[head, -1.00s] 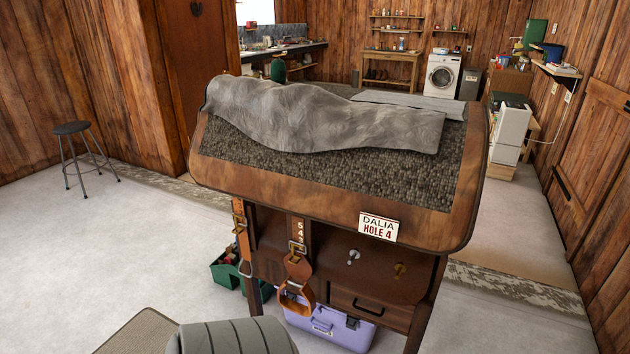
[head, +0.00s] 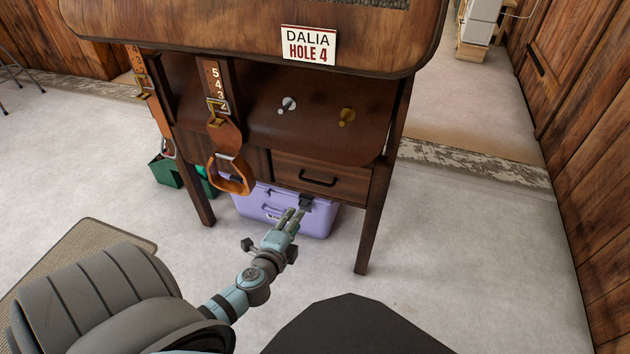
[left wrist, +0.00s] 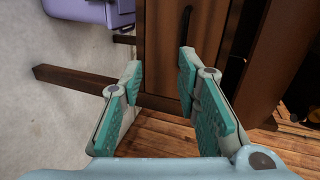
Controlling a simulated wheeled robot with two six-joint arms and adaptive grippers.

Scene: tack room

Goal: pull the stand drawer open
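The stand (head: 250,110) is a dark wooden body on legs. Its drawer (head: 345,188) sits at the lower right of the front, flush with the frame, and carries a black bar handle (head: 319,182). My left gripper (head: 294,214) is in front of and below the drawer, apart from the handle. In the left wrist view, turned on its side, the two fingers of the left gripper (left wrist: 160,85) stand apart with nothing between them. The drawer front (left wrist: 210,40) and the dark handle (left wrist: 234,40) show beyond them. My right gripper is not in view.
A purple box (head: 262,206) stands under the stand. A stirrup on a leather strap (head: 232,175) hangs left of the drawer. A green crate (head: 165,172) is at left. The floor in front is partly clear.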

